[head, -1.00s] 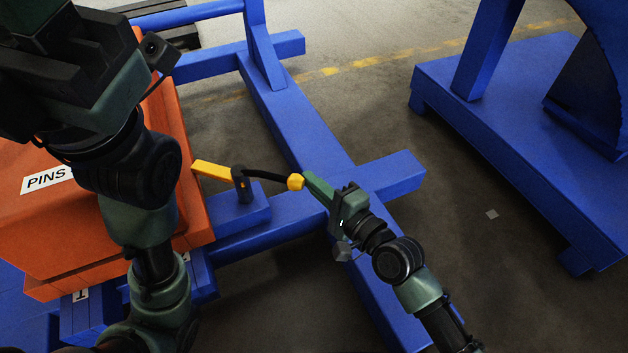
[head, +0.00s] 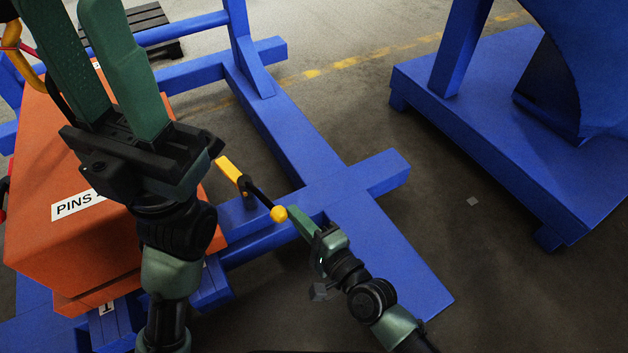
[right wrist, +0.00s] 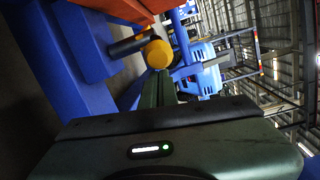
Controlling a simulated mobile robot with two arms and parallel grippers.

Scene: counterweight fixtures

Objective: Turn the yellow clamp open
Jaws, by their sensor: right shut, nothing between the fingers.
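The yellow clamp (head: 229,170) sits on a blue block beside the orange weight (head: 120,245). Its yellow bar points up-left at the weight's edge; its black handle (head: 261,197) slopes down-right to a yellow ball knob (head: 279,214). My right gripper (head: 292,214) is shut and empty, its fingertips against or very near the knob; contact cannot be told. In the right wrist view the knob (right wrist: 158,54) is just beyond the shut fingers (right wrist: 158,88). My left gripper (head: 85,35) is raised in front of the weight, fingers apart, tips near or past the top edge.
Blue frame beams (head: 285,125) run around the clamp, with a crossbeam (head: 365,180) just beyond my right gripper. A second blue fixture (head: 480,125) stands at the right. Open floor (head: 440,230) lies between them. A dark pallet (head: 150,25) is at the back.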

